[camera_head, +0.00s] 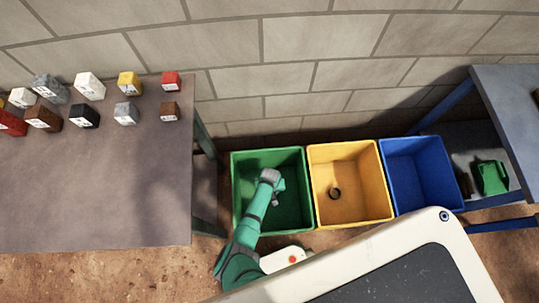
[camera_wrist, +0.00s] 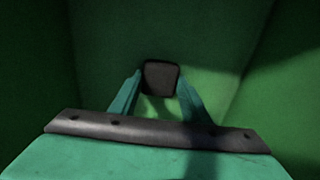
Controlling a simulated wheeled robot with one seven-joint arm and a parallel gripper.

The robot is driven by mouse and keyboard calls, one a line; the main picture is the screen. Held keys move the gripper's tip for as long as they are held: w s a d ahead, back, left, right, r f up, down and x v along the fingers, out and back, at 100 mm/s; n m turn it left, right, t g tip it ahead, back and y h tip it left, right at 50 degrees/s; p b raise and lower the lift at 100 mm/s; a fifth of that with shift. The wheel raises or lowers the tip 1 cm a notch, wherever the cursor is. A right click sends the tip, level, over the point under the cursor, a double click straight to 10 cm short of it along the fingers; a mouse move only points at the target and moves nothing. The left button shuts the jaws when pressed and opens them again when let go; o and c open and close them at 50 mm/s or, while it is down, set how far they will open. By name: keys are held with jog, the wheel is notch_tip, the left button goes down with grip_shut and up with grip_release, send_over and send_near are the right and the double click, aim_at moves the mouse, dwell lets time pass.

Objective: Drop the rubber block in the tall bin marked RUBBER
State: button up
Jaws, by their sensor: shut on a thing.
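My gripper (camera_wrist: 159,100) is shut on a dark grey-black block (camera_wrist: 161,77), held between the two teal fingertips in the wrist view. Green walls surround it there. In the head view my gripper (camera_head: 273,188) reaches down inside the green bin (camera_head: 295,160), the left one of three open bins. The block cannot be made out in the head view. No RUBBER marking is readable on any bin, so I cannot tell from lettering which bin bears it.
A yellow bin (camera_head: 345,151) with a small dark round thing (camera_head: 335,193) in it stands beside the green bin, then a blue bin (camera_head: 418,150). A grey table (camera_head: 110,180) with several labelled blocks is at left. A blue bench (camera_head: 505,95) is at right.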

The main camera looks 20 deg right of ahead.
jog(key=shift+f, duration=0.2)
jog(key=o, duration=1.2)
jog(key=shift+r, duration=0.15)
notch_tip(320, 180, up, 12)
dwell(0.4)
